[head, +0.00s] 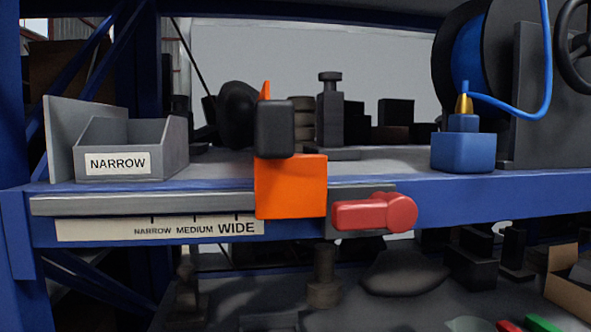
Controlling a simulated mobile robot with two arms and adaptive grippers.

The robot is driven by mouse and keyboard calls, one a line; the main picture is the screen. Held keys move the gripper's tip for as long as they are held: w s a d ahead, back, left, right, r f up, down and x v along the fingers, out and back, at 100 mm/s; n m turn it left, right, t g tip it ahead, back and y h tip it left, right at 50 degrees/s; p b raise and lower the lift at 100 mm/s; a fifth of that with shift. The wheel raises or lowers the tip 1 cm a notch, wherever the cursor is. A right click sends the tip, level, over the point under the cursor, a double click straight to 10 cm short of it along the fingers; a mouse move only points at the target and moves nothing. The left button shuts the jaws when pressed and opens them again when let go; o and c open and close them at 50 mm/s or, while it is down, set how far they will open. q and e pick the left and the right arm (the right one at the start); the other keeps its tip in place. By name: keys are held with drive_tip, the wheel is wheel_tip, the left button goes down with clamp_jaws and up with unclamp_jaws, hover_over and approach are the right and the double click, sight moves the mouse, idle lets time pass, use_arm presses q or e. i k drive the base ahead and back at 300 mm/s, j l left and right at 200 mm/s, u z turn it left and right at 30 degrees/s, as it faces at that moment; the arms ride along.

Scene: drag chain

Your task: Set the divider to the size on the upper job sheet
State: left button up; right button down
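An orange sliding block (291,187) with a black rounded knob (275,129) sits on a grey rail (150,204) along the shelf's front edge. A scale strip (100,230) below the rail reads NARROW, MEDIUM, WIDE from left to right. The orange block's left edge is at the right end of the strip, just past WIDE. A red lever (375,213) lies roughly level at the block's right. A grey open bin (168,150) at the left carries a label (118,163) reading NARROW. I cannot pick out a separate job sheet. Neither gripper shows.
A blue block (463,152) with a brass tip and a blue hose reel (468,55) stand at the right of the shelf. Dark parts stand behind the orange block. A lower shelf holds more dark items and a cardboard box (568,300). The space before the rail is clear.

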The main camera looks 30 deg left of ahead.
sight(288, 185)
drive_tip(key=u, duration=0.35)
drive_tip(key=l+u, duration=0.15)
drive_tip(key=u, duration=0.55)
